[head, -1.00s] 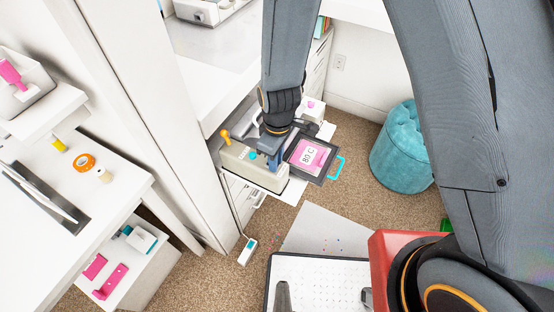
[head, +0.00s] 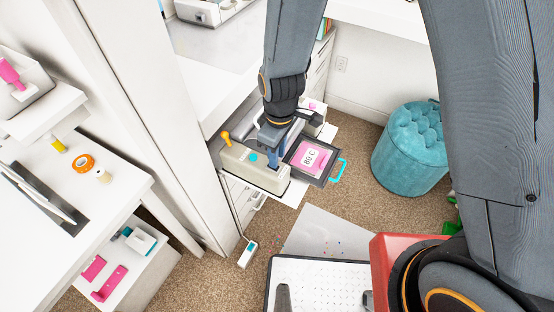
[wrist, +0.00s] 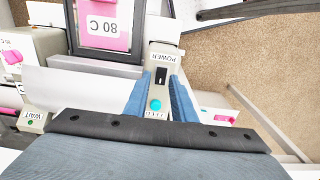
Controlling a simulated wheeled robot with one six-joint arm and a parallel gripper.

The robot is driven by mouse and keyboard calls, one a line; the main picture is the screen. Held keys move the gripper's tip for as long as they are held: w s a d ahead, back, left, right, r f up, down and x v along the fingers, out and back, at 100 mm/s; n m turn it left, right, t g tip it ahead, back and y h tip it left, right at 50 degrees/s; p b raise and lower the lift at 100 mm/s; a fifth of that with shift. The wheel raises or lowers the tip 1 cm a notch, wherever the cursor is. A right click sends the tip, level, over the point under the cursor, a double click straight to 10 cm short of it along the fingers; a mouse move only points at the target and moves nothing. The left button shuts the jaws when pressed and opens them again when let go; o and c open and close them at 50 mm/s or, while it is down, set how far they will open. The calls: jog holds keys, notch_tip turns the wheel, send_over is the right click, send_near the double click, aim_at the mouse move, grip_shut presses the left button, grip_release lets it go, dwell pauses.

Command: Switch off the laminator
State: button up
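The beige laminator (head: 255,172) stands on a white shelf, with an orange lever and a teal button on top. In the wrist view its narrow panel (wrist: 164,60) carries a POWER label, a black rocker switch (wrist: 161,76) and the teal button (wrist: 155,105). My gripper (head: 274,158) is over the laminator's top, pointing down. In the wrist view its two blue fingers (wrist: 162,90) are apart, one on each side of the panel, with the switch and button showing between them. I cannot tell whether they touch the laminator.
A dark-framed tray (head: 328,178) with a pink "80 C" card and a teal handle sits right of the laminator. A WAIT label with a green light (wrist: 30,122) shows in the wrist view. A teal pouf (head: 410,150) stands on the carpet to the right.

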jog(key=shift+d+r+b, duration=0.1)
jog(key=shift+r+b, duration=0.3)
jog(key=shift+r, duration=1.85)
jog(key=d+r+m+b, duration=0.1)
jog(key=d+r+m, duration=0.2)
jog(key=d, duration=0.5)
jog(key=s+d+r+m+b, duration=0.1)
jog(key=d+r+m, duration=0.2)
jog(key=d+m, duration=0.3)
jog(key=s+d+r+m+t+b, duration=0.1)
jog(key=d+r+m, duration=0.2)
jog(key=d, duration=0.7)
jog(key=shift+r+m, duration=0.2)
jog(key=shift+m, duration=0.5)
jog(key=shift+o, duration=0.7)
jog(key=shift+a, duration=0.1)
